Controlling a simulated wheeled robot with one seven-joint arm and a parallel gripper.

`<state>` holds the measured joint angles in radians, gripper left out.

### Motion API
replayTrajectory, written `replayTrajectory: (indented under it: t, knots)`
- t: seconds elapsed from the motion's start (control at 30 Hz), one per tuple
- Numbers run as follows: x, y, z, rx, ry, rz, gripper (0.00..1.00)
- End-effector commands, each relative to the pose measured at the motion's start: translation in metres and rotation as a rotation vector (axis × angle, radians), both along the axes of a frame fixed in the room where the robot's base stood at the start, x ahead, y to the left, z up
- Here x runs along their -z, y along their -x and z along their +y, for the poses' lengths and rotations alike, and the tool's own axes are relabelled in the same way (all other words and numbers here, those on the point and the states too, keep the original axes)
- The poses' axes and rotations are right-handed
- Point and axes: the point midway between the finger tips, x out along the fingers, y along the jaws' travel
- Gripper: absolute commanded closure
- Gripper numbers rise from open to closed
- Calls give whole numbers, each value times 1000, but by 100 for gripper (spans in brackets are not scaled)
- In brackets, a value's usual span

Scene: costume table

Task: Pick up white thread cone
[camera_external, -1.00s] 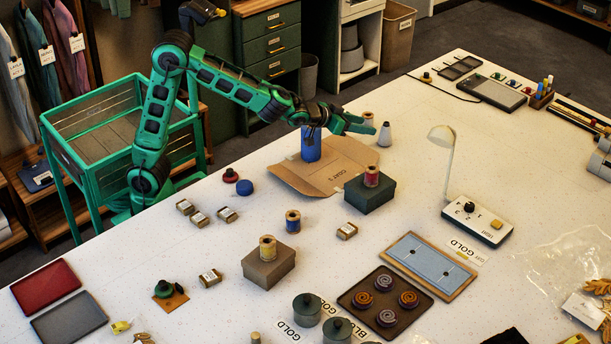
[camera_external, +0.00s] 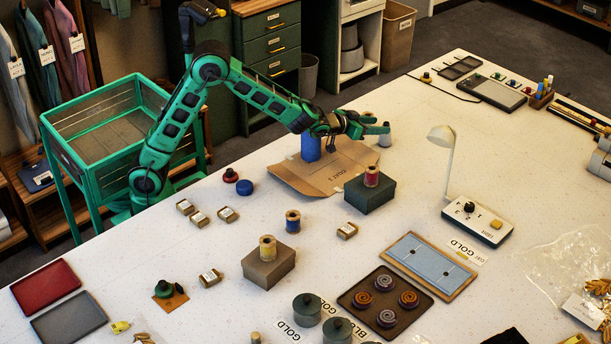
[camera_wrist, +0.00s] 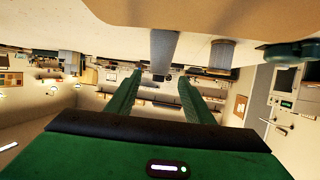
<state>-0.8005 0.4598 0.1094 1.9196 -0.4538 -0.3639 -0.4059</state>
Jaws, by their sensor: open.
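The white thread cone (camera_external: 385,140) stands on the table's far side, its upper part hidden by my gripper (camera_external: 383,127). In the wrist view, which looks upside down, the pale cone (camera_wrist: 163,52) hangs in line with the gap between my fingers. My gripper (camera_wrist: 160,80) is open, with both green fingers spread and nothing held. I cannot tell whether the fingertips reach around the cone or stop short of it.
A tan spool (camera_external: 368,117) stands close beside the gripper; a spool also shows in the wrist view (camera_wrist: 222,54). A blue cylinder (camera_external: 311,148) stands by the cardboard sheet (camera_external: 325,172). A red spool (camera_external: 372,175) sits on a dark green box (camera_external: 369,195). Table right of the cone is clear.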

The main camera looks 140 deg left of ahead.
Motion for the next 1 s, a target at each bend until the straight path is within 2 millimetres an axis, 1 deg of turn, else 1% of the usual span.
replayTrajectory:
  t: [0.2,0.3,0.43,0.63,0.67,0.7,0.77,0.8,0.83,0.87,1.0]
  knots:
    - [9,-8,28,-2,0,0,53]
    - [13,-11,38,-1,1,1,53]
    - [15,-12,45,0,0,0,53]
    - [15,-13,45,0,1,0,53]
    - [15,-13,45,0,1,0,55]
    - [15,-13,45,0,1,0,64]
    - [15,-12,45,0,1,0,79]
    - [15,-12,45,0,1,0,88]
    - [15,-12,45,0,1,0,96]
    - [15,-12,45,0,1,0,98]
    - [15,-12,45,0,1,0,98]
